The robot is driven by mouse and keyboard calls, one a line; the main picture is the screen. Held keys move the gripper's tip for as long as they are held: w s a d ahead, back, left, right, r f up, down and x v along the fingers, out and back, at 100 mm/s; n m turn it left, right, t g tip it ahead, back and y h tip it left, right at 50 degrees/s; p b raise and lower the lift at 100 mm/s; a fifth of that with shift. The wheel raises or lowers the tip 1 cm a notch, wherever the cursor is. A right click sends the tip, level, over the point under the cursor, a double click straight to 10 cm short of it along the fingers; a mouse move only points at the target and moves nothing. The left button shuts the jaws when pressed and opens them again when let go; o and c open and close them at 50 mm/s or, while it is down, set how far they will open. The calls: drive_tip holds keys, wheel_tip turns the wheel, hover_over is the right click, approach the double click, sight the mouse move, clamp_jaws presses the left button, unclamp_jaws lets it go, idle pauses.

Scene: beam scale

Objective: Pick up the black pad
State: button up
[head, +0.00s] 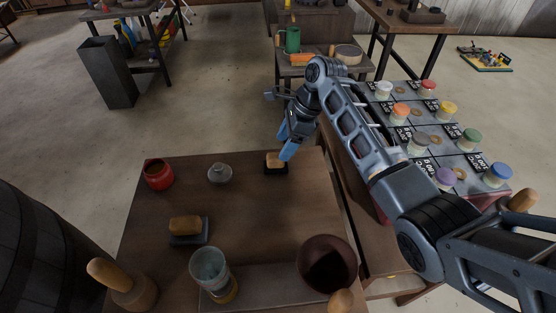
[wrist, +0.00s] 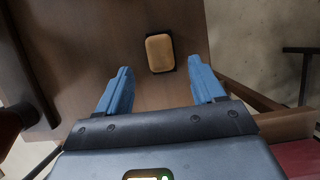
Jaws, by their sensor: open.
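The black pad (head: 268,172) lies near the far right corner of the wooden table, with a tan, rounded block (head: 273,160) on top. In the wrist view the tan block (wrist: 160,53) covers most of it, and only a thin dark rim of the pad shows. My gripper (head: 286,142) is open, its blue fingers above and close to the pad at the table's far edge. In the wrist view the block is ahead, between the lines of the two fingers (wrist: 159,78) and beyond their tips. Nothing is between the fingers.
A second tan block (head: 185,226) sits on a grey-blue pad (head: 188,241) at the table's left. A red pot (head: 158,174), a grey lidded jar (head: 220,173), a glass (head: 209,268) and a dark bowl (head: 327,264) stand around. Coloured jars fill a rack at right.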

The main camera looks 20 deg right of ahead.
sight(276, 155)
drive_tip(key=x, duration=0.6)
drive_tip(key=shift+w+a+f, duration=0.1)
drive_tip(key=shift+w+f, duration=0.05)
drive_tip(key=shift+f, duration=0.05)
drive_tip(key=shift+c, duration=0.4)
drive_tip(key=c, duration=1)
drive_tip(key=shift+r, duration=0.15)
